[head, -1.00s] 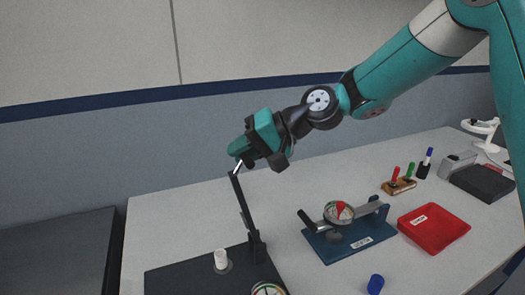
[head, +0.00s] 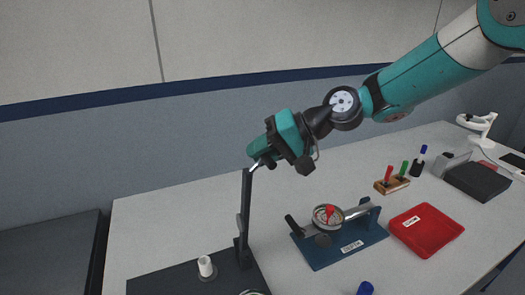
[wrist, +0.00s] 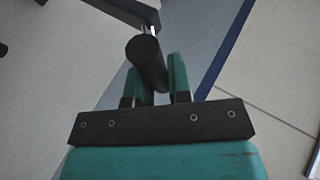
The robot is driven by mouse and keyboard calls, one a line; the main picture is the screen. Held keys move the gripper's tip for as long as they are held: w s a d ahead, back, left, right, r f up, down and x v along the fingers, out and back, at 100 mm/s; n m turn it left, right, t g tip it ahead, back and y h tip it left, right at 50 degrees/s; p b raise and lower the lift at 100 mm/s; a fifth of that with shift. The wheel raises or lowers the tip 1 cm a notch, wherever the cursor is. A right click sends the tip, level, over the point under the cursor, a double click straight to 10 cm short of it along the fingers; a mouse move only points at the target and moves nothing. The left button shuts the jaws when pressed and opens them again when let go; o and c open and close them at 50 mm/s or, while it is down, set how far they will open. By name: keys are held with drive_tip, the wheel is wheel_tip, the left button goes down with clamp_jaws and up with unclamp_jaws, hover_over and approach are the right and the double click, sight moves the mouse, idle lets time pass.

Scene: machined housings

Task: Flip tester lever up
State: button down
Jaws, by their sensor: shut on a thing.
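The tester lever (head: 246,212) is a dark bar standing nearly upright from a bracket on a black base plate (head: 160,284) at the lower left in the head view. My gripper (head: 257,164) is at the lever's top end. In the wrist view, a black cylindrical grip (wrist: 147,62) lies between the two teal fingers (wrist: 158,85), and my gripper is shut on it. A white cylinder (head: 205,266) stands on the base plate left of the lever. A round thing at the bottom edge of the head view is mostly cut off.
A blue fixture (head: 340,247) with a dial gauge (head: 327,217) stands right of the lever. Further right are a red tray (head: 426,231), a wooden block (head: 391,186) with red and green pieces, and a dark box (head: 478,181). A blue cap (head: 365,288) is at the front.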

drive_tip(key=shift+d+f, duration=0.1)
drive_tip(key=shift+f, duration=0.15)
drive_tip(key=c, duration=1.1)
unclamp_jaws()
drive_tip(key=shift+w+d, duration=0.1)
drive_tip(key=shift+w, duration=0.05)
drive_tip(key=shift+o, duration=0.2)
drive_tip(key=shift+r, duration=0.15)
drive_tip(key=b+v, duration=0.1)
drive_tip(key=v, duration=1.6)
drive_tip(key=shift+r+b, duration=0.15)
drive_tip(key=shift+b, duration=0.25)
drive_tip(key=s+a+f+n+h, duration=0.2)
drive_tip(key=s+a+h, duration=0.15)
drive_tip(key=s, duration=0.65)
drive_tip(key=s+d+f+n+h, duration=0.1)
drive_tip(key=s+f+h, duration=0.1)
drive_tip(key=s, duration=0.5)
drive_tip(key=s+d+f+n+g+h, duration=0.1)
drive_tip(key=s+f+n+h, duration=0.1)
drive_tip(key=s+f, duration=0.3)
drive_tip(key=shift+s+d, duration=0.4)
drive_tip(key=shift+s, duration=0.85)
